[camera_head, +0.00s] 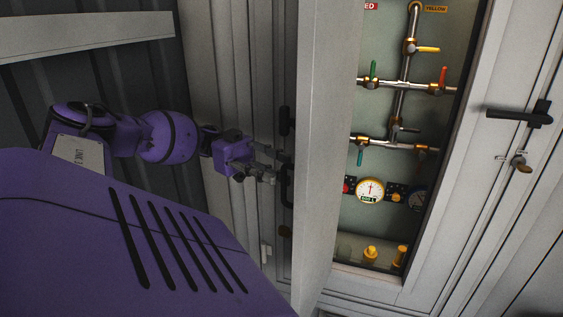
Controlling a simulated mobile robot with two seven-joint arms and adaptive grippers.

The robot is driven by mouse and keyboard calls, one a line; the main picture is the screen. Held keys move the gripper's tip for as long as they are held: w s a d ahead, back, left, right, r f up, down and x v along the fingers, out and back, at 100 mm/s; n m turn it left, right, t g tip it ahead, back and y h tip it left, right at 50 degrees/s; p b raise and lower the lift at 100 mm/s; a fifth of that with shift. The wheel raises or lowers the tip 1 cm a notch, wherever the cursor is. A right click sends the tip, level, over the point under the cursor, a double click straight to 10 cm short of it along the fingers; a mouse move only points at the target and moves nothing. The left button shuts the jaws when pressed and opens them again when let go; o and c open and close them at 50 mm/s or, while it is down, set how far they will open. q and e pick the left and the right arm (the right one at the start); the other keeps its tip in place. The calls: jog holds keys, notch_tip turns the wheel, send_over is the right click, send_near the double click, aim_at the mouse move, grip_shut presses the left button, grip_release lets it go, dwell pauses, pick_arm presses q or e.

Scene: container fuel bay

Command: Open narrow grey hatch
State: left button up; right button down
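The narrow grey hatch (328,130) stands swung out, seen nearly edge-on as a tall pale panel in the middle of the view. The bay behind it is exposed on its right. A black handle (287,187) shows at the left of the panel. My purple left gripper (277,167) is beside this handle, with its fingers apart and their tips close to it. I cannot tell whether the tips touch it. My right gripper is not in view.
Inside the bay are pipes with coloured valve levers (405,85), a round gauge (370,190) and yellow fittings (371,253). A grey door with a black lever handle (518,115) is at the right. A corrugated dark wall (90,80) lies behind my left arm.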

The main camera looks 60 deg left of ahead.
pick_arm(q)
jog(key=shift+v, duration=2.25)
